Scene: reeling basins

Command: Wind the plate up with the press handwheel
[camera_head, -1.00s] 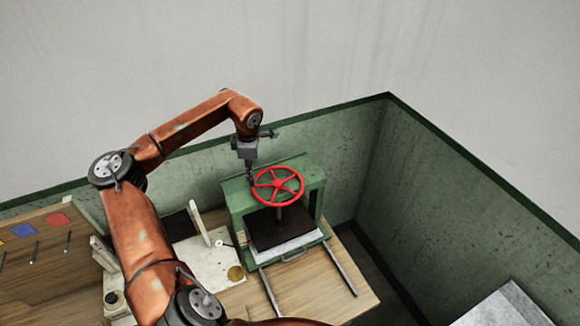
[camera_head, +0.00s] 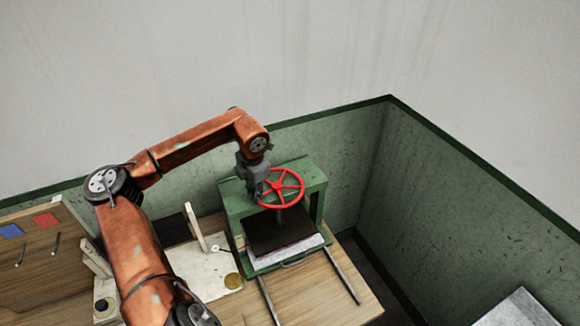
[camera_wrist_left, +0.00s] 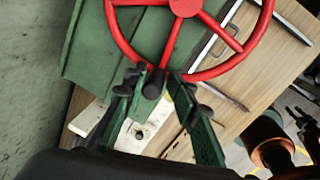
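The red press handwheel (camera_head: 281,171) stands on top of the green press frame (camera_head: 236,200). A dark plate (camera_head: 268,240) lies under it, above a pale slab (camera_head: 288,257); I cannot tell whether the two touch. My left gripper (camera_head: 262,193) is at the wheel's left rim. In the left wrist view the wheel (camera_wrist_left: 233,60) fills the top, and a black handle (camera_wrist_left: 154,84) at its rim stands between the fingertips of my left gripper (camera_wrist_left: 160,78). The fingers look open, one on each side of the handle, with small gaps. My right gripper does not show.
A pale board (camera_head: 205,266) with an upright post lies left of the press on the wooden table (camera_head: 315,300). Two metal rails (camera_head: 343,276) run forward from the press. Green walls (camera_head: 440,210) close in behind and to the right.

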